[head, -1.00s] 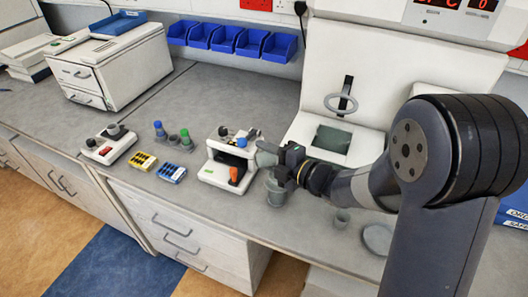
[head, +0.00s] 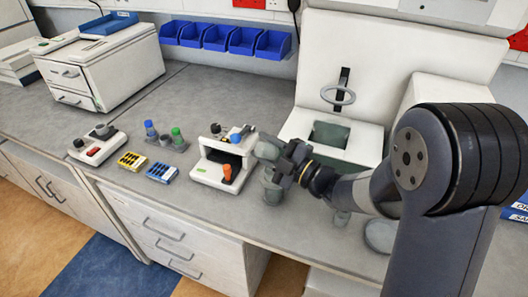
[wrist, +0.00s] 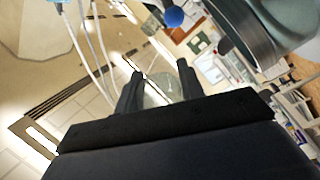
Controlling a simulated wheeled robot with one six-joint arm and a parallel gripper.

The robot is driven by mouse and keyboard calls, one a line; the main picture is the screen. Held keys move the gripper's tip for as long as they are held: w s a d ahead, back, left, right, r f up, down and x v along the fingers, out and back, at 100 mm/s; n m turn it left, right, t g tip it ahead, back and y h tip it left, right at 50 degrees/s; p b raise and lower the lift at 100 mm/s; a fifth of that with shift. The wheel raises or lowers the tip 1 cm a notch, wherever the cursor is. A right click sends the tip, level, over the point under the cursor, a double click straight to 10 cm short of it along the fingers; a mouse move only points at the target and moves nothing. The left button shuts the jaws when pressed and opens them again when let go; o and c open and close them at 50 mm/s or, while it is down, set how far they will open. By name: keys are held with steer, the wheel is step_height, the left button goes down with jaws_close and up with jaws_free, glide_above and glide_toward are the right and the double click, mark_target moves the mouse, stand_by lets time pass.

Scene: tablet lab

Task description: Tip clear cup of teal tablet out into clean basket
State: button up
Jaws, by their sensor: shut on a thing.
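My gripper (head: 283,158) is shut on a clear cup (head: 268,148), held above the front of the bench, right of the white tester with the orange part. In the wrist view the two fingers (wrist: 158,84) stand on either side of the see-through cup (wrist: 160,92); the view is strongly tilted. I cannot make out a teal tablet in either view. A grey-green container (head: 271,183) shows just below the held cup; I cannot tell whether it is the clean basket or whether the cup touches it.
The white tester (head: 222,165) stands close left of my gripper. A white machine (head: 325,150) with a ring on a post stands behind. Bare bench lies further back left.

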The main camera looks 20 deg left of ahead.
steer(key=shift+w+d+f+m+t+y+b, duration=0.15)
steer(key=shift+m+t+y+b, duration=0.2)
steer(key=shift+m+b, duration=0.6)
steer(key=shift+w+d+f+m+t+y+b, duration=0.2)
steer(key=shift+m+t+b, duration=0.25)
steer(key=shift+m+b, duration=0.45)
steer(key=shift+r+m+b, duration=0.15)
steer(key=shift+m+b, duration=0.2)
steer(key=shift+d+r+m+t+y+b, duration=0.1)
steer(key=shift+m+t+y+b, duration=0.2)
steer(key=shift+m+t, duration=0.15)
steer(key=shift+n+g, duration=0.25)
